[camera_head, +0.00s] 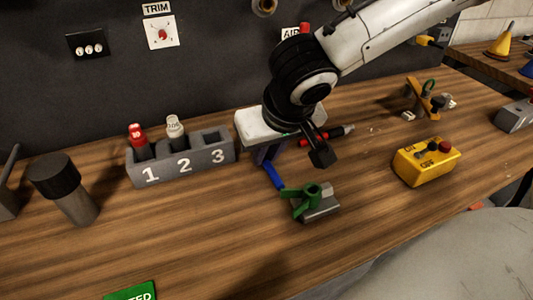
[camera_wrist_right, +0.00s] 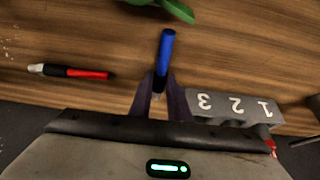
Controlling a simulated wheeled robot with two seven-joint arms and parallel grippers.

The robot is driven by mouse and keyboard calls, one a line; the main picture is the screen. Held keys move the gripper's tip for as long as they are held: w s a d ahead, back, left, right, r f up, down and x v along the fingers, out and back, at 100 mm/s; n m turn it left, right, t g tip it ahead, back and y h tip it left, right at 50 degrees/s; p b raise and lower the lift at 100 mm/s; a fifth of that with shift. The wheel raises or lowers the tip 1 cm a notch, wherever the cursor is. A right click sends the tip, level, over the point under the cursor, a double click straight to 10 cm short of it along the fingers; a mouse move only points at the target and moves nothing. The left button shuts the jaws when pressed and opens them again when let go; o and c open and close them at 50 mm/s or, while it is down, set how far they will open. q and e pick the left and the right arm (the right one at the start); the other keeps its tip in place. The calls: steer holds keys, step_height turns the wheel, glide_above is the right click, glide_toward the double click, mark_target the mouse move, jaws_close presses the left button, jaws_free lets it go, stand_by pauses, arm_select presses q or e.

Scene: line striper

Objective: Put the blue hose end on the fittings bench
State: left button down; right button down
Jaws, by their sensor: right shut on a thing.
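The blue hose end (camera_head: 275,176) is a short blue cylinder. It shows in the wrist view (camera_wrist_right: 166,52) between the two fingers of my right gripper (camera_wrist_right: 160,100), pointing away from the palm. My right gripper (camera_head: 266,157) is shut on it, over the wooden bench (camera_head: 215,225). In the head view the hose end's lower tip appears close to a green-handled fitting (camera_head: 313,190); the wrist view shows a gap between them. I cannot tell whether the hose end touches the wood. Which bench is the fittings bench is not marked. My left gripper is not in view.
A grey holder (camera_head: 185,161) numbered 1 to 3 carries a red-topped and a white-topped item; slot 3 looks empty. A red and black tool (camera_head: 328,135) lies behind the gripper. A yellow control box (camera_head: 427,162) stands right. The bench front left of centre is clear.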

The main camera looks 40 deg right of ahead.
steer(key=c, duration=2)
jaws_free()
steer(key=shift+f, duration=0.1)
steer(key=shift+c, duration=0.2)
steer(key=o, duration=0.4)
steer(key=shift+r, duration=0.4)
steer(key=p+v, duration=0.2)
steer(key=v, duration=0.9)
steer(key=shift+s+r+p, duration=0.25)
steer(key=shift+p, duration=0.1)
